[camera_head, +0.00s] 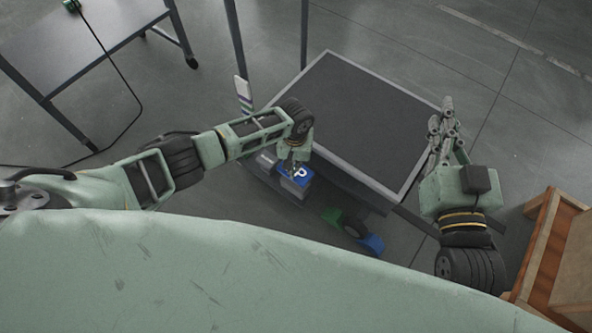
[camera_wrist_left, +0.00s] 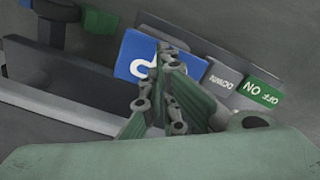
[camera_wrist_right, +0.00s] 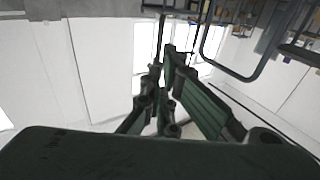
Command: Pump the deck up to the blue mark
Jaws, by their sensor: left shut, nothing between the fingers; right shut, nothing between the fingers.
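The deck (camera_head: 350,118) is a dark rectangular platform with a light rim, in the middle of the head view. A control panel in front of it has a blue key with a white letter (camera_head: 302,178); this key shows in the left wrist view (camera_wrist_left: 137,58) beside a grey DOWN key (camera_wrist_left: 222,80) and a green ON/OFF key (camera_wrist_left: 262,92). My left gripper (camera_head: 291,168) is shut over the blue key; contact cannot be told. My right gripper (camera_head: 446,112) is shut and empty near the deck's right edge. A striped strip (camera_head: 243,95) stands at the deck's left; no blue mark is clearly readable.
A green and a blue pedal-like part (camera_head: 370,243) lie low in front of the deck. A wooden crate (camera_head: 545,255) stands at the right. A grey table (camera_head: 80,40) with a cable is at the upper left. Floor at the upper right is clear.

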